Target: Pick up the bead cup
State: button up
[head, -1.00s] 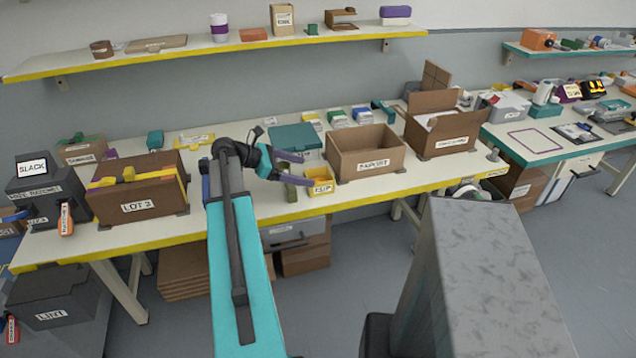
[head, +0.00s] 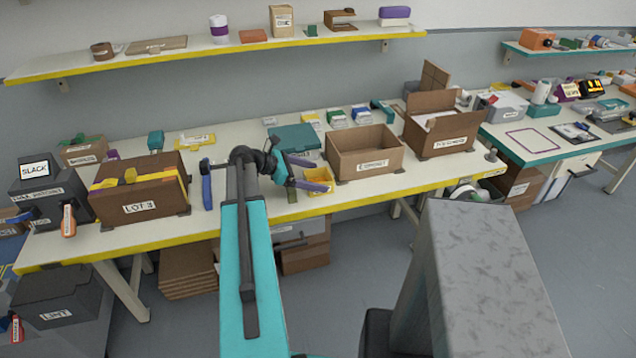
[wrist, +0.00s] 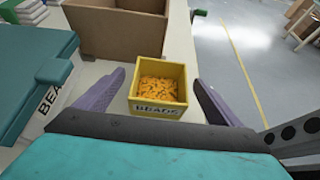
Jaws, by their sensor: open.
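The bead cup (wrist: 158,108) is a small yellow square box with a "BEADS" label, filled with orange beads. In the wrist view it stands on the table between my two purple fingers, with a gap on both sides. In the head view the cup (head: 319,202) is partly hidden behind my gripper (head: 308,173). My gripper is open and empty, its fingers spread to either side of the cup. In the wrist view the gripper (wrist: 162,95) shows both fingers apart.
A teal-lidded box (wrist: 45,75) stands close at the left in the wrist view. An open cardboard box (head: 366,166) is just behind the cup. The table's yellow front edge (head: 400,193) is close by. A brown box (head: 140,203) stands at the left.

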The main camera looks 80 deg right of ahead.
dwell(0.5)
jog(key=c, duration=1.2)
jog(key=shift+r, duration=0.1)
jog(key=shift+r+b, duration=0.65)
jog(key=shift+r, duration=0.75)
jog(key=shift+s+a+r, duration=0.1)
jog(key=shift+a+r, duration=0.1)
jog(key=shift+r, duration=0.05)
jog(key=s+a+b, duration=0.1)
jog(key=a, duration=0.2)
jog(key=s+a+b, duration=0.2)
jog(key=a, duration=0.2)
jog(key=s+a+b, duration=0.2)
jog(key=a, duration=0.2)
jog(key=shift+s+a+f, duration=0.1)
jog(key=shift+f, duration=0.05)
jog(key=shift+b, duration=0.35)
jog(key=b, duration=0.3)
